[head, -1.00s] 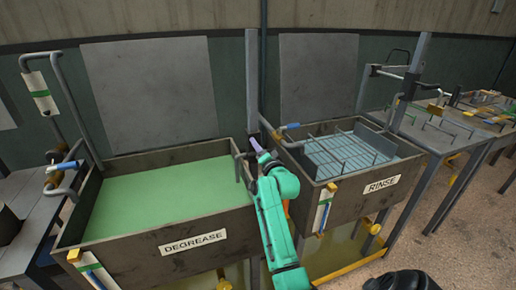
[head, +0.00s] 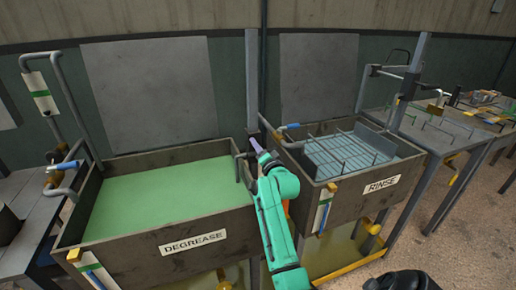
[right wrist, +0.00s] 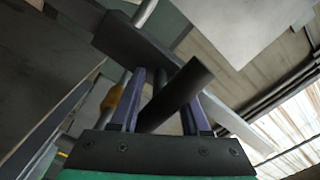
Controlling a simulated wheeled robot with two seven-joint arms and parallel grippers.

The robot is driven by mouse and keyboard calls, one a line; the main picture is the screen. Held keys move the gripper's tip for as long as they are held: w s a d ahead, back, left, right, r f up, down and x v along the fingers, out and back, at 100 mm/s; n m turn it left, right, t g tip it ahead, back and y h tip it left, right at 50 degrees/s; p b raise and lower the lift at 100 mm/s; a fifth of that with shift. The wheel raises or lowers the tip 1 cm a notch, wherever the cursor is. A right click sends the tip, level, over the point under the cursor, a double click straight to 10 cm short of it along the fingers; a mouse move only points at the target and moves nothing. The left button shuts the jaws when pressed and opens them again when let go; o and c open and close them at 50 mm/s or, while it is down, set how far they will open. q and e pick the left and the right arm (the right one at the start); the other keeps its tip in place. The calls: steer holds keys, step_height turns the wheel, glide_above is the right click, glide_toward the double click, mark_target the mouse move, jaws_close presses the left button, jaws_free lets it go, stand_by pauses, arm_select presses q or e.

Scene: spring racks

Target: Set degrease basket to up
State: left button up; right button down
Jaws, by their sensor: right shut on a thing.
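The degrease tank (head: 165,262), labelled DEGREASE, holds flat green liquid (head: 165,195) in the head view. No basket shows above the liquid. A dark upright lever or bar (head: 239,168) stands at the tank's right end. My right gripper (head: 256,144) is beside it, at the gap between the two tanks, by the grey post. In the right wrist view, a dark round handle (right wrist: 180,90) lies tilted between the purple fingers of my right gripper (right wrist: 168,100), which is shut on it. How the handle joins the lever is hidden. My left gripper is not in view.
The rinse tank (head: 345,208) with a wire basket (head: 345,152) at its top stands close on the right. A blue-handled tap (head: 290,126) is near my right gripper. A pipe with a blue-handled valve (head: 66,166) stands left. A table with racks (head: 440,125) is far right.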

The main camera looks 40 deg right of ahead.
mark_target(254, 97)
step_height(254, 97, up, 17)
steer(key=p, duration=1.4)
steer(key=shift+f, duration=0.1)
steer(key=shift+d, duration=0.1)
steer(key=c, duration=0.6)
jaws_free()
steer(key=shift+o, duration=0.2)
steer(key=shift+f, duration=0.1)
steer(key=shift+s, duration=0.1)
